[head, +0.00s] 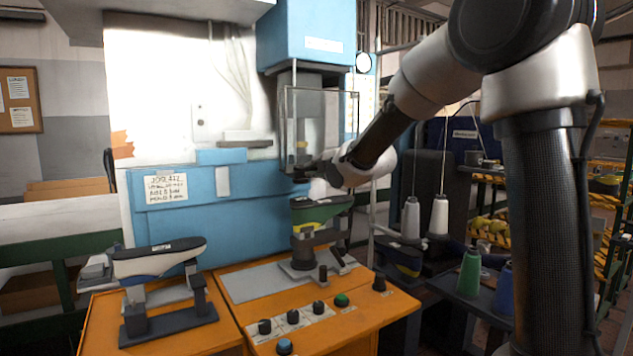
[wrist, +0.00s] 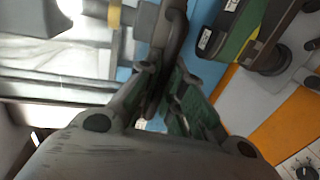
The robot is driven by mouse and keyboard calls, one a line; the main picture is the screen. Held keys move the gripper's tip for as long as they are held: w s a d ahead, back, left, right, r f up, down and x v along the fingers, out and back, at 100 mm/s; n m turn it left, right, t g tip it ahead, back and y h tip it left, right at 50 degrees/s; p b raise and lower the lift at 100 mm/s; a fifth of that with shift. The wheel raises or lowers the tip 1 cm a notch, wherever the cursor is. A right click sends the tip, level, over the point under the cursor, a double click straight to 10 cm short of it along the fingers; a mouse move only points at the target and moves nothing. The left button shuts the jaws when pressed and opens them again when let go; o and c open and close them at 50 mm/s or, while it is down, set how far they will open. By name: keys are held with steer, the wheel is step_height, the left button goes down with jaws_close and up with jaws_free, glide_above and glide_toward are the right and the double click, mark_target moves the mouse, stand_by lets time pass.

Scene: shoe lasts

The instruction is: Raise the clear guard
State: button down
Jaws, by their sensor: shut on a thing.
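The clear guard (head: 322,112) is a transparent, thin-framed panel hanging upright in front of the blue machine's dark column. My gripper (head: 303,172) is at the guard's lower edge in the head view, with its fingertips small and dark there. In the wrist view my gripper (wrist: 168,98) has its green-padded fingers closed around a dark bar (wrist: 172,38), which appears to be the guard's handle. The fingers hide part of the bar. A green, black and yellow shoe last (head: 322,211) stands on its holder below my gripper.
The blue machine (head: 215,195) stands behind an orange control table (head: 350,325) with knobs and a green button. Another shoe last (head: 158,256) is on a stand at the left. Thread cones (head: 438,215) stand at the right, near my arm.

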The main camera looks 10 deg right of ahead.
steer(key=shift+r, duration=0.1)
steer(key=c, duration=1.5)
jaws_free()
steer(key=shift+c, duration=0.2)
steer(key=v, duration=1.2)
